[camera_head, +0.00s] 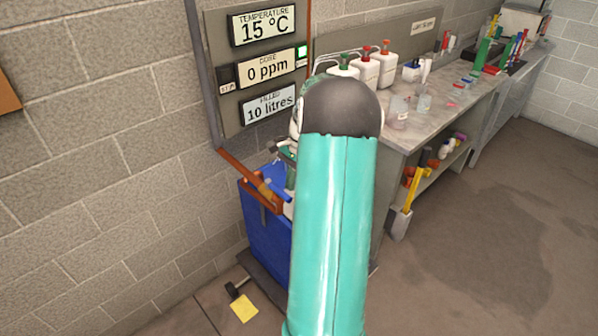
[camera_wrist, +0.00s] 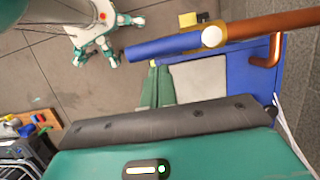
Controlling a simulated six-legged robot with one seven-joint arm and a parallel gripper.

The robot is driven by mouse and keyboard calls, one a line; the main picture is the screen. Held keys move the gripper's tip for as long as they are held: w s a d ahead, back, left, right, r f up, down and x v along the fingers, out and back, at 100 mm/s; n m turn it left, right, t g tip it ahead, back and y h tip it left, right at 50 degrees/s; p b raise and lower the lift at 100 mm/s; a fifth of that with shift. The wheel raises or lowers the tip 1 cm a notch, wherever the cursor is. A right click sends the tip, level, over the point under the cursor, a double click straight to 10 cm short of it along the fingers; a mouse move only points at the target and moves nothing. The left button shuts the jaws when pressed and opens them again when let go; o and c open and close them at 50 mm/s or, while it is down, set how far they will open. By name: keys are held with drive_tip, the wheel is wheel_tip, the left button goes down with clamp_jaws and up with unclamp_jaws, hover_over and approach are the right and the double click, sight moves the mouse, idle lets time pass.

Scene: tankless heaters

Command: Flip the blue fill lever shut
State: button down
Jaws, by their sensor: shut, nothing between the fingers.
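The blue fill lever (camera_wrist: 162,47) sticks out from a brass valve (camera_wrist: 211,36) on the copper pipe (camera_wrist: 262,25) in the wrist view. It lies roughly in line with the pipe. In the head view the lever (camera_head: 279,194) is small, above the blue tank (camera_head: 262,232), partly behind my arm. My gripper (camera_wrist: 153,66) is shut and empty. Its green fingertips are right beside the lever's edge, near its middle; I cannot tell whether they touch. In the head view my arm hides most of the gripper.
A wall panel (camera_head: 226,85) reads 15 °C, 0 ppm and 10 litres, with a green light lit. A bench (camera_head: 400,135) with bottles and glassware stands to the right. A yellow pedal-like piece (camera_head: 243,307) is on the floor. The floor at right is clear.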

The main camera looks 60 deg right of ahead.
sight(281, 194)
drive_tip(key=shift+a, duration=0.25)
drive_tip(key=shift+a+m, duration=0.35)
drive_tip(key=shift+m, duration=0.15)
idle(0.3)
drive_tip(key=a+m, duration=0.1)
drive_tip(key=m, duration=0.1)
drive_tip(key=a+m+t, duration=0.1)
drive_tip(key=shift+a+m+h, duration=0.3)
drive_tip(key=shift+m, duration=0.1)
drive_tip(key=w+a+m+t+h, duration=0.1)
drive_tip(key=w+a+m, duration=0.4)
drive_tip(key=m, duration=0.5)
drive_tip(key=shift+w+a+m+t+h, duration=0.2)
drive_tip(key=shift+w+m+t+h, duration=0.15)
drive_tip(key=shift+h, duration=0.55)
drive_tip(key=shift+w, duration=0.15)
